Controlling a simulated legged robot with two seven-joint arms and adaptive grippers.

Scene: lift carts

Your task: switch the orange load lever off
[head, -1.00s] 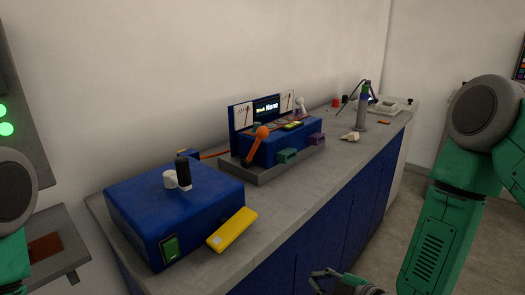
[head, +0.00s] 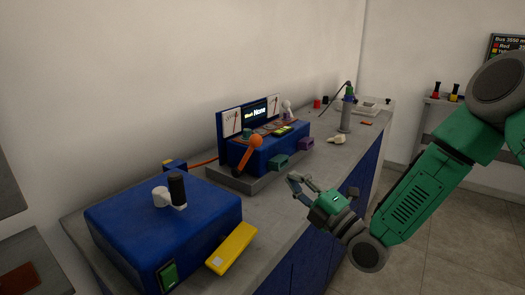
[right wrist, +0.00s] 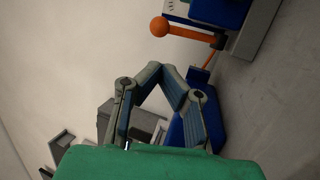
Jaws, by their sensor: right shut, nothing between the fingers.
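The orange load lever (head: 246,155) has a round ball knob and stands at the front left of the blue instrument box (head: 262,155). In the head view its shaft leans, with the knob up and to the right. It also shows at the top of the right wrist view (right wrist: 190,33), apart from my fingers. My right gripper (head: 296,184) is shut and empty, at the counter's front edge, right of and nearer than the lever. Its fingers (right wrist: 166,76) meet in the right wrist view. My left gripper is out of view.
A blue box (head: 165,225) with a black-handled crank and green switch stands at the near left. A yellow block (head: 231,248) sits at its right. Teal (head: 278,161) and purple (head: 306,144) blocks project from the instrument box. The counter (head: 270,205) between is clear.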

